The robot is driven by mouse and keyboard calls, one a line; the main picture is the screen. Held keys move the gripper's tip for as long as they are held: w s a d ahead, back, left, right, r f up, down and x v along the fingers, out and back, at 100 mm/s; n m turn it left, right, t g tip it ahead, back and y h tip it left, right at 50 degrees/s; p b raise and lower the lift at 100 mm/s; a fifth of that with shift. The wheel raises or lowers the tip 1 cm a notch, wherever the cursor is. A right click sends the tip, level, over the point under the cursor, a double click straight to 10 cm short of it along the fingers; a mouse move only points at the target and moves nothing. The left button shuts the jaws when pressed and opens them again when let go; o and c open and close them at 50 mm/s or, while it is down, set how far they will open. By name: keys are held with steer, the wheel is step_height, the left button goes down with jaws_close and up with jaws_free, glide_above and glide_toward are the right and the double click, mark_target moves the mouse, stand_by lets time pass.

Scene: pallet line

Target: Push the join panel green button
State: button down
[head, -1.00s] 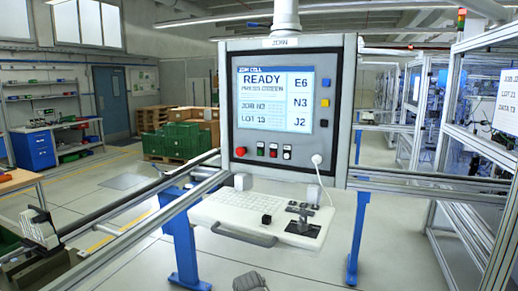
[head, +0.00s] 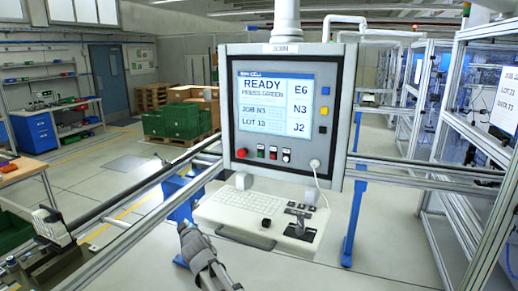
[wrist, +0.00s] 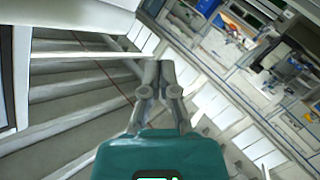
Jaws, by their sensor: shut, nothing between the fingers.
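The join panel (head: 231,110) hangs upright in the middle of the head view. Its screen (head: 272,97) reads READY, PRESS GREEN. The small green button (head: 260,148) is in the row under the screen, between a round red button (head: 241,153) on the left and a small red button (head: 273,151) on the right. My gripper (head: 185,227) is low and left of the panel, beside the keyboard shelf and well apart from the green button. The wrist view also shows my gripper (wrist: 160,67), with its fingertips together and empty. The green button cannot be made out there.
A keyboard shelf (head: 221,214) with a small joystick (head: 298,228) juts out under the panel. Metal rails (head: 430,166) run to both sides of it. A white cable (head: 318,185) hangs from the panel's lower right. Green crates (head: 170,120) stand behind.

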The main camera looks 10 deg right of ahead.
mark_target(260, 155)
step_height(260, 155, up, 11)
steer(key=w+a+n+t+y+p, duration=0.2)
steer(key=w+a+y+p, duration=0.1)
steer(key=y+p, duration=0.1)
steer(key=w+d+r+m+t+h, duration=0.1)
steer(key=w+d, duration=0.1)
steer(key=d, duration=0.6)
steer(key=w+d+r+m+t+h+p, duration=0.1)
steer(key=w+d+r+m+h, duration=0.1)
steer(key=d, duration=0.7)
steer(key=w+d+r+m+t+h+p, duration=0.1)
steer(key=w+d+m, duration=0.1)
steer(key=d, duration=0.7)
steer(key=shift+w+r+t+h, duration=0.3)
steer(key=shift+w+r+h, duration=0.1)
steer(key=shift+w, duration=0.05)
steer(key=w+d, duration=0.4)
steer(key=w, duration=0.3)
steer(key=shift+w+d, duration=0.2)
steer(key=shift+d, duration=0.15)
steer(key=shift+w, duration=0.1)
steer(key=shift+w+d, duration=0.2)
steer(key=shift+d, duration=0.05)
